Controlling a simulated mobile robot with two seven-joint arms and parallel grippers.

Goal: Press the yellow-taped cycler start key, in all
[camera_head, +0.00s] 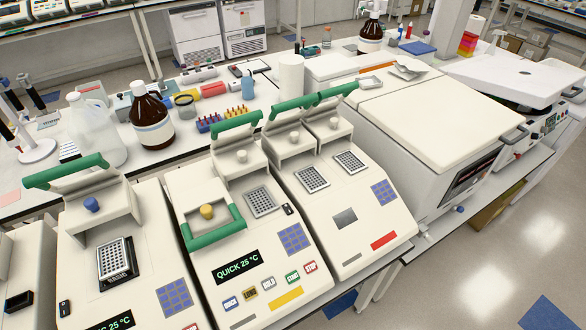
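The yellow-taped cycler (215,277) stands at the lower middle, with a yellow tape strip (286,298) on its front below a row of several small coloured keys. The green key (292,278) looks like the start key, beside a red key (310,267) that looks like stop. Its display (238,267) reads "QUICK 25 °C". One of its two green-handled lids is down and the other is raised over a sample block (261,201). Neither of my grippers shows in the view.
A red-taped cycler (383,241) with raised lids stands right of it, and another cycler (150,250) stands left. A large white lidded machine (430,115) is at the right. Bottles (151,118) and tube racks stand behind. Free floor (480,270) lies at the lower right.

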